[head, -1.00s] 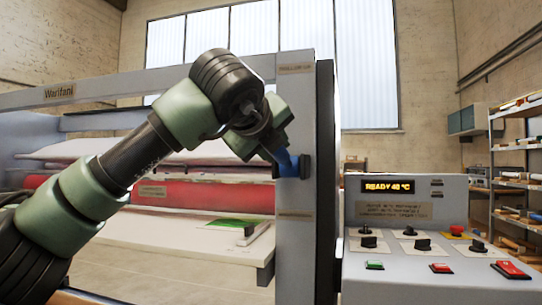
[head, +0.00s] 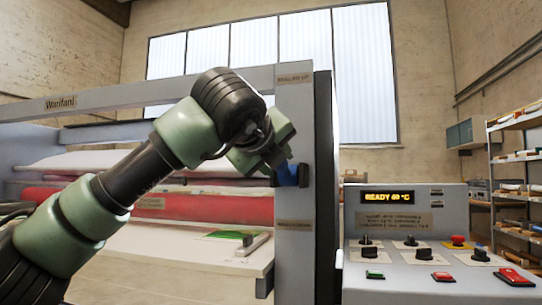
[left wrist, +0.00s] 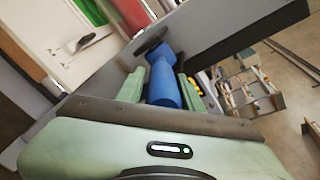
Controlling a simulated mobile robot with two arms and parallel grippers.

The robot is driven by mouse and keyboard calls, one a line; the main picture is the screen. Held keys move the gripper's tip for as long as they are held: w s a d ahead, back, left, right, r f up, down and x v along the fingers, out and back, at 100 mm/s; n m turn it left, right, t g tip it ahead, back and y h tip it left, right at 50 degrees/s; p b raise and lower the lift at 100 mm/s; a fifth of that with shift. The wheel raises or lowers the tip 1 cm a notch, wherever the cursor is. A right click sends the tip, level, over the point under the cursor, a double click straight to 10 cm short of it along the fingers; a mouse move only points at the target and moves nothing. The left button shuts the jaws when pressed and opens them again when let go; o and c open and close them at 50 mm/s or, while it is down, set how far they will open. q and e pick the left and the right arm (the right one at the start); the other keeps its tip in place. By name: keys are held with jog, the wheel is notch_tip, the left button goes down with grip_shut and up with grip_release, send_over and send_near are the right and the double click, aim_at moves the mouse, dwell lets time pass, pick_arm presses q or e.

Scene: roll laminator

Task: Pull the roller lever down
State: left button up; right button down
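The roller lever (head: 288,174) has a blue handle on a black pivot, on the grey front post of the laminator. In the head view its handle is partly hidden by my left gripper (head: 278,160), which reaches it from the left. In the left wrist view the blue handle (left wrist: 163,82) lies between the green fingers of my left gripper (left wrist: 160,85), with no clear gap on either side; the gripper looks shut on it. The lever is about midway between the post's upper label (head: 294,79) and lower label (head: 294,226). My right gripper is in neither view.
The red roller (head: 205,207) lies behind my left arm, above a pale feed table (head: 180,250). The control panel (head: 415,255), with knobs, buttons and a "READY 40 °C" display (head: 395,197), stands right of the post. Shelves (head: 515,190) are at far right.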

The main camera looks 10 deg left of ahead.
pick_arm(q)
jog(key=shift+o, duration=0.8)
jog(key=shift+w+d+f, duration=0.25)
jog(key=shift+w, duration=0.2)
jog(key=shift+s+a+r, duration=0.25)
jog(key=shift+s+r, duration=0.05)
jog(key=shift+s, duration=0.15)
jog(key=v, duration=0.7)
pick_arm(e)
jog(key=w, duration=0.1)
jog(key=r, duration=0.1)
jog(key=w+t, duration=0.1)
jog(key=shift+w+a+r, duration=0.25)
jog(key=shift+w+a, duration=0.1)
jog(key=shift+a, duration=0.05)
pick_arm(q)
jog(key=shift+s+d+f, duration=0.1)
jog(key=shift+d, duration=0.05)
